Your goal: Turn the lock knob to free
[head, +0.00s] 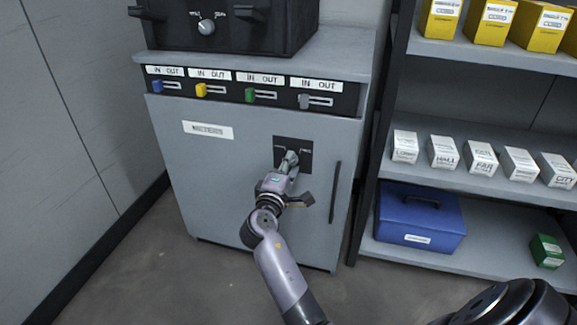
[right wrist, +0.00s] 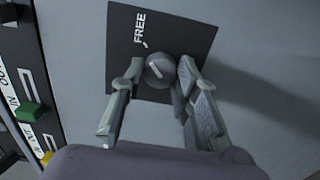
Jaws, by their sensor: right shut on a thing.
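The lock knob (right wrist: 160,70) is a round grey knob with a pale pointer line. It sits on a dark square plate (right wrist: 190,30) on the cabinet door; the word FREE reads on the plate near one edge, with a small tick below it. The pointer line lies slantwise, roughly toward the tick. In the head view the plate (head: 308,144) shows, but my right gripper (head: 289,159) largely hides the knob. In the right wrist view its two fingers stand on either side of the knob, shut on it. My left gripper is not in view.
The grey cabinet (head: 225,160) has a vertical door handle (head: 335,192) right of the plate and a row of coloured IN/OUT sliders above. A dark unit (head: 225,25) stands on top. Shelves at right hold boxes and a blue case (head: 420,217).

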